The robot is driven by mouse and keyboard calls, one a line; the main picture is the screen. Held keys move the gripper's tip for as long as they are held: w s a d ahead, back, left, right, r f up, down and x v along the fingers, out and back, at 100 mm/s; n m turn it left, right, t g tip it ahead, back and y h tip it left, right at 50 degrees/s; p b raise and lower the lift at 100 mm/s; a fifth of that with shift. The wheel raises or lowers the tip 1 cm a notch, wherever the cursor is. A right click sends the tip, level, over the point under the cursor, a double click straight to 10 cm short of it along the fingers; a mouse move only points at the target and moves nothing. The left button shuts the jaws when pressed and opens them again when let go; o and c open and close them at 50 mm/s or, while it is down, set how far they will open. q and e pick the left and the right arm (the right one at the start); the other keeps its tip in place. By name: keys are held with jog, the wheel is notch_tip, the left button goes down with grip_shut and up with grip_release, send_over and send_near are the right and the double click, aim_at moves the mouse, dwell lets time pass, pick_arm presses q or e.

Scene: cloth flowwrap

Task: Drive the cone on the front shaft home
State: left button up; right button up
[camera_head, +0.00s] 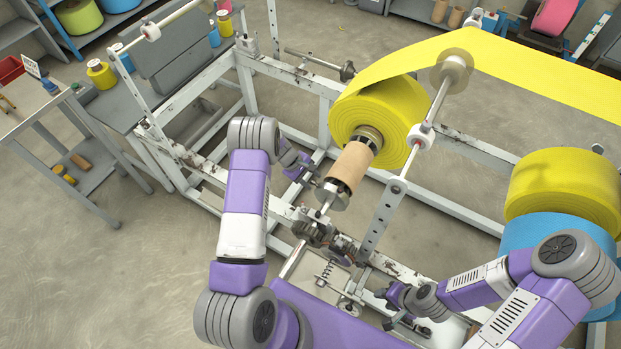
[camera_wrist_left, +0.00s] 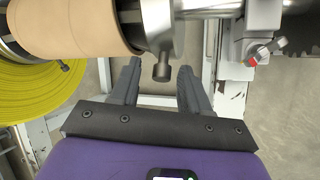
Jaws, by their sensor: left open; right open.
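The metal cone (camera_head: 331,196) sits on the front shaft (camera_head: 322,213) at the near end of a bare cardboard core (camera_head: 353,166). In the left wrist view, the cone (camera_wrist_left: 160,22) has a knob hanging below it, and a dark band shows beside the core's end (camera_wrist_left: 80,25). How deep the cone sits in the core is unclear. My left gripper (camera_head: 307,177) is open beside the cone. Its two fingers (camera_wrist_left: 156,88) point toward the cone's knob, with a gap between them. My right gripper (camera_head: 391,308) is open and empty, low at the near side of the frame.
A yellow roll (camera_head: 375,112) with its web running up right stands behind the core. The white machine frame (camera_head: 380,215) and gear parts (camera_head: 314,231) are close to the shaft. More yellow and blue rolls (camera_head: 560,187) stand at right. A bench (camera_head: 30,95) stands left.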

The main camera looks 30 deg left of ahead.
pick_arm(q)
jog(key=v, duration=0.7)
jog(key=shift+r+p, duration=0.2)
jog(key=shift+p, duration=0.25)
